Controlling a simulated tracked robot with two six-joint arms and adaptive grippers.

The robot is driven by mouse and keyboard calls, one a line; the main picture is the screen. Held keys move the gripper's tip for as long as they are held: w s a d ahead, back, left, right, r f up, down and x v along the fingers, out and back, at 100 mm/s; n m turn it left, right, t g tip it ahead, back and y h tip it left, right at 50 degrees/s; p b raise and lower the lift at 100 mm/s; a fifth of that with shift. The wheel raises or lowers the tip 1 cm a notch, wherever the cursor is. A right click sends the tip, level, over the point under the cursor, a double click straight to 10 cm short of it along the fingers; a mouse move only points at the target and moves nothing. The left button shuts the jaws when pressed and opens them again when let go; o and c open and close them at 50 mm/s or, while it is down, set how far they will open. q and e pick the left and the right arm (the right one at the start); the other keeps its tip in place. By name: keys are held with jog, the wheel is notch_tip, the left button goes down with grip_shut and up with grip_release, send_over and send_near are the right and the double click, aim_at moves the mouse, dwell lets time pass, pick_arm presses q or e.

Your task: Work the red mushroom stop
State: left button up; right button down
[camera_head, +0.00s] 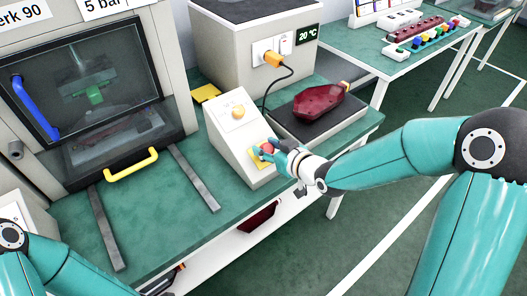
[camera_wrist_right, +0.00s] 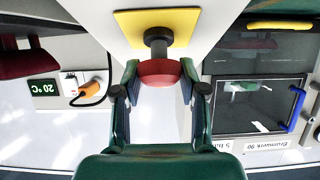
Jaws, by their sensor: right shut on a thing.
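The red mushroom stop (camera_wrist_right: 158,73) sits on a dark stem over a yellow plate (camera_wrist_right: 157,27) in the right wrist view. In the head view the red stop (camera_head: 267,149) shows at the lower front of the sloped white control box (camera_head: 228,128), partly hidden by my right gripper. My right gripper (camera_head: 272,153) is shut on the stop, with a finger on each side of its red head in the wrist view (camera_wrist_right: 158,82). My left arm shows at the lower left of the head view, but its gripper is out of frame.
A round orange-yellow button (camera_head: 238,112) is higher on the box. A machine with a yellow handle (camera_head: 131,166) and blue handle (camera_head: 35,108) stands left. A red tail lamp (camera_head: 319,101) lies on a dark pad to the right. Grey rails (camera_head: 194,177) cross the green bench.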

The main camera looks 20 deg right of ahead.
jog(key=shift+r, duration=0.15)
jog(key=c, duration=0.9)
grip_release()
jog(key=shift+o, duration=1.3)
jog(key=shift+s+r, duration=0.1)
jog(key=v, duration=0.7)
jog(key=shift+s, duration=0.15)
